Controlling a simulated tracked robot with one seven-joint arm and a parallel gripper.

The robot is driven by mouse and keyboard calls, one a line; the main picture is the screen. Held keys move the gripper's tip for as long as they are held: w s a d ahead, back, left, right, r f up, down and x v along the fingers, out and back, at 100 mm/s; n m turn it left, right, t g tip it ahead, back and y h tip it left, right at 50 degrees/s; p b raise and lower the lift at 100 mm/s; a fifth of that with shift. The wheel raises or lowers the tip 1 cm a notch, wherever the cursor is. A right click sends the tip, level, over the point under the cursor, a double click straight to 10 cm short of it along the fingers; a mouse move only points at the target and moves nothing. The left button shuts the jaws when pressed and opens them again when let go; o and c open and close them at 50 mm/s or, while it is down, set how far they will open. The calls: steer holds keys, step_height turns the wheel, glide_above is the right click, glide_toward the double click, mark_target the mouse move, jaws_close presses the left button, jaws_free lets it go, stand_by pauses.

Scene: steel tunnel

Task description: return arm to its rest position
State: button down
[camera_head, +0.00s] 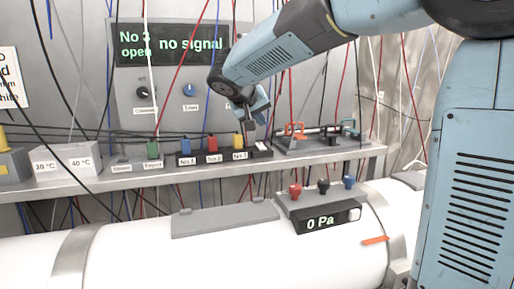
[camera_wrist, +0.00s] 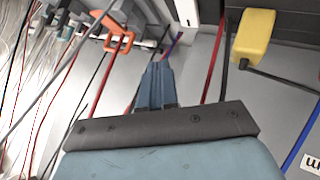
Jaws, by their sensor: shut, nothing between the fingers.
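My arm is blue-grey and reaches in from the upper right of the head view. My gripper (camera_head: 257,112) hangs above the shelf, close over the right end of the row of coloured blocks. In the wrist view my gripper (camera_wrist: 157,82) has its two blue fingers together with nothing between them. A yellow block (camera_head: 239,142) stands just left of and below it in the head view. A yellow block with a dark rod also shows in the wrist view (camera_wrist: 254,35), to the right of the fingers and apart from them.
The shelf (camera_head: 100,181) also carries a green block (camera_head: 152,149), white temperature boxes (camera_head: 65,161) and a rack (camera_head: 320,143) with orange and teal handles. Behind hangs a panel (camera_head: 172,65) reading "No 3 open" and "no signal". Many cables hang around my arm. A white pipe (camera_head: 130,250) lies in front.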

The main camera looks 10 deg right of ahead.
steer(key=shift+s+d+f, duration=0.15)
steer(key=shift+s+d, duration=0.05)
steer(key=shift+d, duration=0.15)
steer(key=s+d+f+g+y, duration=0.1)
steer(key=s+d+f, duration=0.1)
steer(key=s+d, duration=0.2)
steer(key=s+d+f+g+y, duration=0.1)
steer(key=s+d, duration=0.4)
steer(key=s, duration=0.5)
steer(key=s+d+f+g+y, duration=0.1)
steer(key=s+d+f+y, duration=0.1)
steer(key=s+d, duration=0.3)
steer(key=shift+s+f+m, duration=0.2)
steer(key=shift+s+f, duration=0.1)
steer(key=shift+s, duration=0.4)
steer(key=shift+s+f+m, duration=0.2)
steer(key=shift+s+f, duration=0.05)
steer(key=shift+s, duration=0.45)
steer(key=s+f+y, duration=0.1)
steer(key=s+f, duration=0.3)
steer(key=s, duration=0.5)
steer(key=shift+a, duration=0.35)
steer(key=shift+s, duration=0.1)
